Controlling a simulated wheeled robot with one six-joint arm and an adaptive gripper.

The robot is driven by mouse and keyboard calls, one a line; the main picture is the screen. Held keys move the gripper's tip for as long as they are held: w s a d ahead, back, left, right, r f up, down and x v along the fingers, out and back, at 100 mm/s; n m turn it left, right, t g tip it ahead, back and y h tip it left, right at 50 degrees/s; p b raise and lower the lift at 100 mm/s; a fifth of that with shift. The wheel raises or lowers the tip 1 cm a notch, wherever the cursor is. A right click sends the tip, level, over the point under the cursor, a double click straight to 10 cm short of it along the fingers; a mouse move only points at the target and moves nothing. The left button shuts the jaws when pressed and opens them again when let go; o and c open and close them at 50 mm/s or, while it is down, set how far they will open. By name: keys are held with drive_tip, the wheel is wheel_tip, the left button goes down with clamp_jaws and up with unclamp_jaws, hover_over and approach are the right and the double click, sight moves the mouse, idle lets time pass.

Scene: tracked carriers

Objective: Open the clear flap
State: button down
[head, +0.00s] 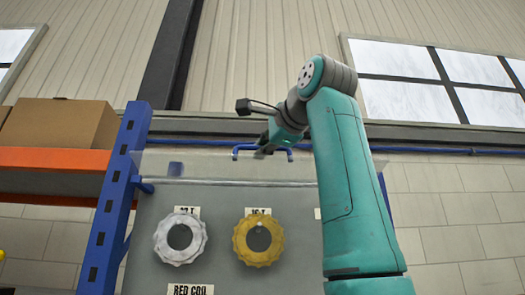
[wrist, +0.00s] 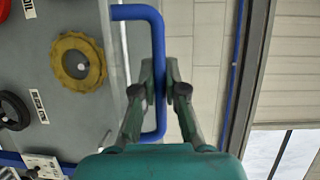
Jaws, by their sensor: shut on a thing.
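The clear flap (head: 215,168) shows as a pale see-through strip along the top of a grey board in the head view. Its blue handle (head: 246,149) stands at the strip's upper edge. The handle's long bar also shows in the wrist view (wrist: 159,45). My gripper (head: 266,150) reaches the handle from the right side in the head view. In the wrist view my gripper's fingers (wrist: 164,88) lie on both sides of the blue bar, shut on it. The flap's exact tilt is hard to tell.
The grey board (head: 205,210) carries a white ring (head: 180,238) and a yellow ring (head: 258,240) under labels. A blue rack post (head: 112,200) stands left, with an orange beam (head: 50,160) and a cardboard box (head: 60,124). A blue rail (head: 430,153) runs behind at right.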

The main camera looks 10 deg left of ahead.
idle(0.3)
drive_tip(key=c, duration=1.2)
unclamp_jaws()
drive_tip(key=v, duration=1.2)
drive_tip(key=shift+r, duration=0.1)
